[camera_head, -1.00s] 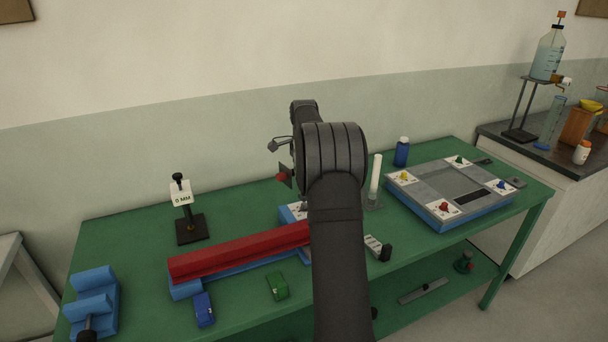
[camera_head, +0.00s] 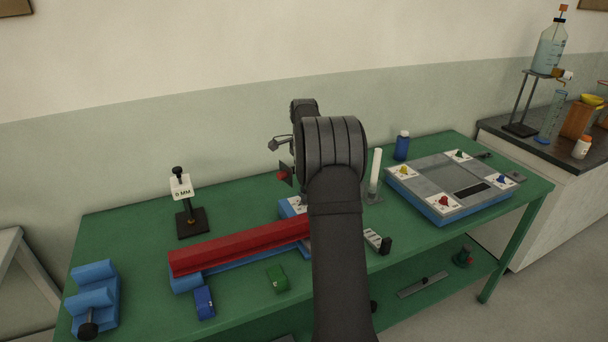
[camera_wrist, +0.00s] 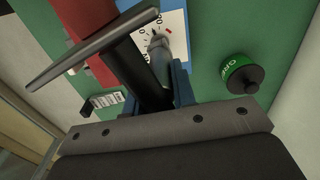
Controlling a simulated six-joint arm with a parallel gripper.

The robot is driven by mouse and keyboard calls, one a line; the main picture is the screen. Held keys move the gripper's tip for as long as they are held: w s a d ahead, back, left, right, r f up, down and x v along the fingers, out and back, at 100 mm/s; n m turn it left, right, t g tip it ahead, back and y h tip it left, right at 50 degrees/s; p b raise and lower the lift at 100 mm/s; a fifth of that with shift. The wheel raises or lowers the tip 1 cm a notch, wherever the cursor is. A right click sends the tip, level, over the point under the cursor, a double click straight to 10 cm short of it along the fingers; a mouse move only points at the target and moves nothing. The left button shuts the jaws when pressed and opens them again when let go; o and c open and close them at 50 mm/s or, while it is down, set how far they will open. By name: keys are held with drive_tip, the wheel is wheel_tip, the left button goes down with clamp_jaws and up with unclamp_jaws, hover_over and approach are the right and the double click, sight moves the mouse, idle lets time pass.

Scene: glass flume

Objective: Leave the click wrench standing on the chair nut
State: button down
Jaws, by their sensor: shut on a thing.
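In the wrist view, my gripper (camera_wrist: 158,98) is shut on the click wrench, a dark shaft (camera_wrist: 137,68) with a long grey crossbar (camera_wrist: 92,45) towards the upper left. Beyond it lies a white dial card (camera_wrist: 172,22) with numbers and a small red mark. A grey tapered piece (camera_wrist: 157,46) stands over the card; I cannot tell whether it is the wrench's lower end or the chair nut. In the head view, my arm hides the gripper and most of the wrench. Part of the white card (camera_head: 297,206) shows left of my arm. Contact between wrench and nut cannot be seen.
A red bar (camera_head: 240,246) lies left of my arm. A green container (camera_wrist: 240,74) is right of the gripper in the wrist view.

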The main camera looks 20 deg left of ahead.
drive_tip(key=shift+f, duration=0.85)
idle(0.3)
drive_tip(key=c, duration=1.1)
unclamp_jaws()
drive_tip(key=shift+f, duration=0.1)
wheel_tip(320, 180, up, 18)
drive_tip(key=shift+f, duration=0.2)
wheel_tip(320, 180, down, 18)
drive_tip(key=shift+r, duration=0.25)
drive_tip(key=shift+r, duration=0.1)
